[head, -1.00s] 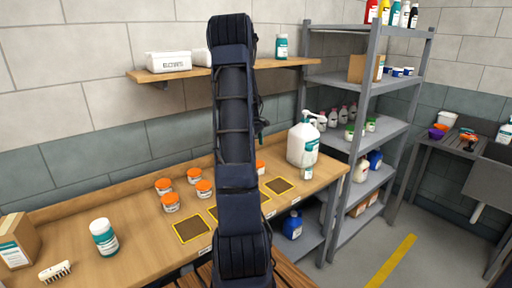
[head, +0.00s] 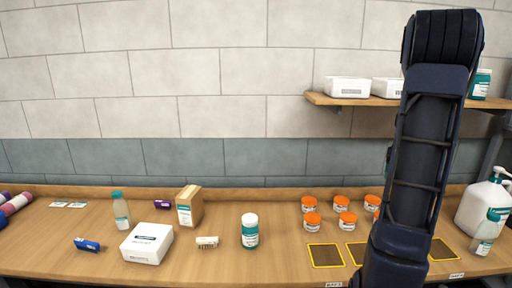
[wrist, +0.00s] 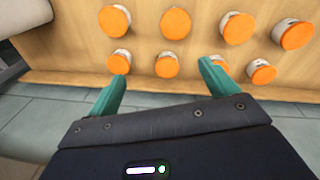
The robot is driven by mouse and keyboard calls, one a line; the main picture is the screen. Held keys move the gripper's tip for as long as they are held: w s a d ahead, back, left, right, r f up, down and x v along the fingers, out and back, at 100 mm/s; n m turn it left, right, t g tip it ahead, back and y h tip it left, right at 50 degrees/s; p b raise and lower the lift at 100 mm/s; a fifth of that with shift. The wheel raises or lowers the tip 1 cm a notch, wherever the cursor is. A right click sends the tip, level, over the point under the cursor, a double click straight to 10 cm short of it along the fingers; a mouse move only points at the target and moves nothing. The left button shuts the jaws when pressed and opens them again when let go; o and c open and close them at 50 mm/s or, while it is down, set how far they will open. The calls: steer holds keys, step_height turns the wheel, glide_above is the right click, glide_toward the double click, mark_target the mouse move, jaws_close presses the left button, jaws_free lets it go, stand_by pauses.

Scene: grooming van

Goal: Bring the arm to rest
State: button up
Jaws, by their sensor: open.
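My arm (head: 425,150) stands raised at the right of the head view and hides part of the bench and shelf behind it. My gripper cannot be made out in the head view. In the wrist view my gripper (wrist: 163,66) is open, with two teal fingers apart and nothing between them. Several orange-lidded jars (wrist: 238,28) lie beyond the fingertips on a wooden surface. I cannot tell how far they are from the fingers. Orange-lidded jars (head: 312,221) also stand on the bench in the head view.
A wall shelf (head: 350,101) is above.

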steer(key=s+a+r+m+t, duration=0.1)
steer(key=s+a+r, duration=0.35)
steer(key=a, duration=0.45)
steer(key=s+a+r+t, duration=0.1)
steer(key=s+a+r, duration=0.3)
steer(key=a, duration=0.5)
steer(key=s+a+m+t, duration=0.1)
steer(key=s+a+m, duration=0.1)
steer(key=s+a, duration=0.9)
steer(key=s, duration=0.4)
steer(key=shift+f+y, duration=0.4)
